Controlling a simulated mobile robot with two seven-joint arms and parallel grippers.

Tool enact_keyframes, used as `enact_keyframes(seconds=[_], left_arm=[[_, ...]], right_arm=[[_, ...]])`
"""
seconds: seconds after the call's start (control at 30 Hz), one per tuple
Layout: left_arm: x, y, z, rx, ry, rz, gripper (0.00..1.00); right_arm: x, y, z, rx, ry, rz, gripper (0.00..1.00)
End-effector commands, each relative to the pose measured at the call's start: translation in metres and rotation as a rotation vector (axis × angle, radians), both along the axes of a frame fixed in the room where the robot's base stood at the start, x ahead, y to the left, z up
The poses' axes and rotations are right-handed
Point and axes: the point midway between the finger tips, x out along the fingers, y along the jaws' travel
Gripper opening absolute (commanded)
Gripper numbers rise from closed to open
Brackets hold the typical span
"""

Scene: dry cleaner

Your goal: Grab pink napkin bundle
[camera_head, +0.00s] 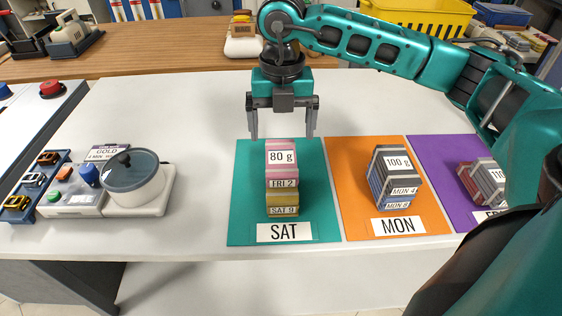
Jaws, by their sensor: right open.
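The pink napkin bundle (282,157) is labelled "80 g" and "FRI 2". It sits on top of a yellow bundle (282,203) labelled "SAT 9", on the green SAT mat (248,188). My right gripper (283,134) points down at the mat's far edge, just behind and above the stack in the picture. Its two fingers are spread wide with nothing between them. Whether the fingers reach over the bundle in depth is hard to tell. My left gripper is not in view.
An orange MON mat (358,215) holds a grey bundle (394,167) on blue ones. A purple mat (432,160) at right holds more bundles, partly hidden by my right arm. A scale with a lidded pot (135,178) stands at left. White table (180,110) is clear behind the mats.

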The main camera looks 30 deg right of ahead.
Motion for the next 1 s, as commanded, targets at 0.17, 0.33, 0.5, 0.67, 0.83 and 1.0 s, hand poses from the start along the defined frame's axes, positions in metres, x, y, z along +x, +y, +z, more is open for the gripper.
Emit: enact_keyframes(seconds=[0.17,0.33,0.5,0.67,0.83,1.0], left_arm=[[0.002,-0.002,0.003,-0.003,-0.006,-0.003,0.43],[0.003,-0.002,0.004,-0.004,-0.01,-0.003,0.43],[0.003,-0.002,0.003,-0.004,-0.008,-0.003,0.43],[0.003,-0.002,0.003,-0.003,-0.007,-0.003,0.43],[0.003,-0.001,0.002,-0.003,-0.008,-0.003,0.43],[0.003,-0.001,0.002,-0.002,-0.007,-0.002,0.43]], right_arm=[[0.0,0.0,-0.014,0.0,0.002,0.0,0.96],[0.002,0.0,-0.04,0.001,0.003,-0.001,0.96],[0.002,0.0,-0.057,0.001,0.002,0.001,0.96],[0.003,0.0,-0.058,0.001,0.0,0.001,0.96],[0.003,0.0,-0.058,0.001,0.0,0.001,0.87],[0.003,0.0,-0.057,0.001,0.0,0.001,0.71]])
